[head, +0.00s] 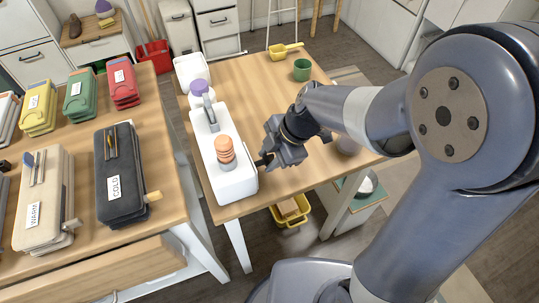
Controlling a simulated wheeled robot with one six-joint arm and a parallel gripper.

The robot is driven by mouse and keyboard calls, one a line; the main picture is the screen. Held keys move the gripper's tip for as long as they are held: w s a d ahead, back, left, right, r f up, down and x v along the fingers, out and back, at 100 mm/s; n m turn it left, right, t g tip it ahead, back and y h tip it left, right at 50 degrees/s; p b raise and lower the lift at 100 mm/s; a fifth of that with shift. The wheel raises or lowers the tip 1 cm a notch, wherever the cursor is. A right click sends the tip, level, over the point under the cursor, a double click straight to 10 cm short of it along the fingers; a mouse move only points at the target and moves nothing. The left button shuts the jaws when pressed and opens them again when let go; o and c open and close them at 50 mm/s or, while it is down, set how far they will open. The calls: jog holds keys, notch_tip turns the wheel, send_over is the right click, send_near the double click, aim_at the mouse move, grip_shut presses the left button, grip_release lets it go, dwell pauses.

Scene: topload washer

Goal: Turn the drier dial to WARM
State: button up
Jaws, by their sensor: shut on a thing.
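My gripper (266,160) is at the near right end of a long white unit (238,183) on the wooden table. It is shut on a small dark part there. The fingers hide most of that part, so I cannot tell whether it is the drier dial or which way it points. A cream stack (52,190) at the lower left bears a WARM label (33,214). A black stack (122,165) beside it bears a COLD label (115,187).
A green cup (302,70) and a yellow scoop (285,51) stand farther back. The wooden tabletop (245,75) behind my gripper is mostly clear.

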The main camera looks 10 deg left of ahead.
jog(key=g+p, duration=0.1)
jog(key=g+h+p, duration=0.1)
jog(key=g+p, duration=0.1)
jog(key=shift+w+a+r+m+h, duration=0.2)
jog(key=shift+w+m+h, duration=0.1)
jog(key=shift+h, duration=0.1)
jog(key=g+h+p, duration=0.1)
jog(key=g+p, duration=0.1)
jog(key=g, duration=0.1)
jog(key=shift+w+a+f+m+h, duration=0.15)
jog(key=shift+w+m+h, duration=0.05)
jog(key=shift+m+h, duration=0.2)
jog(key=g, duration=0.1)
jog(key=g+h+p, duration=0.1)
jog(key=m+g+h+p, duration=0.1)
jog(key=shift+w+a+f+g, duration=0.15)
jog(key=shift+w+f+g, duration=0.15)
jog(key=shift+g, duration=0.1)
jog(key=shift+f+m+g+h+p, duration=0.2)
jog(key=shift+m+g+h+p, duration=0.35)
jog(key=shift+g, duration=1.05)
jog(key=shift+w, duration=0.1)
jog(key=o, duration=1)
